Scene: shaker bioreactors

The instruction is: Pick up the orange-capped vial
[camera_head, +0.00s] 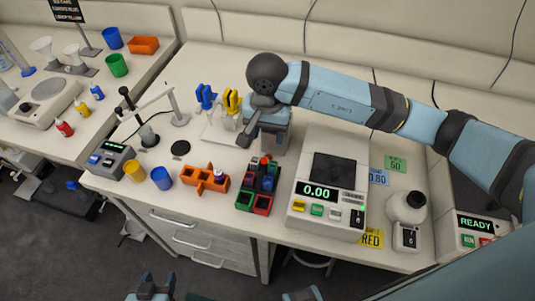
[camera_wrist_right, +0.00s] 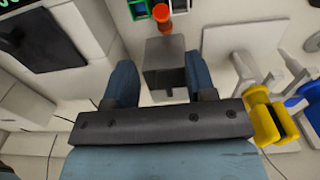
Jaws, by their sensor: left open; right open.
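The orange-capped vial (camera_wrist_right: 162,14) shows at the top of the right wrist view, beside the dark rack. In the head view its orange-red cap (camera_head: 265,159) appears at the rack's far end, just in front of my right gripper. The rack (camera_head: 256,187) has green and red compartments with several items. My right gripper (camera_head: 262,134) is open and empty. In its wrist view the fingers (camera_wrist_right: 158,88) lie on both sides of a grey block (camera_wrist_right: 165,62), with the vial beyond their tips. Part of my left gripper (camera_head: 155,285) shows at the bottom edge, away from the bench.
An orange holder (camera_head: 205,178) and blue and yellow cups are to the left. Blue and yellow clips (camera_head: 230,100) stand close behind my right gripper.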

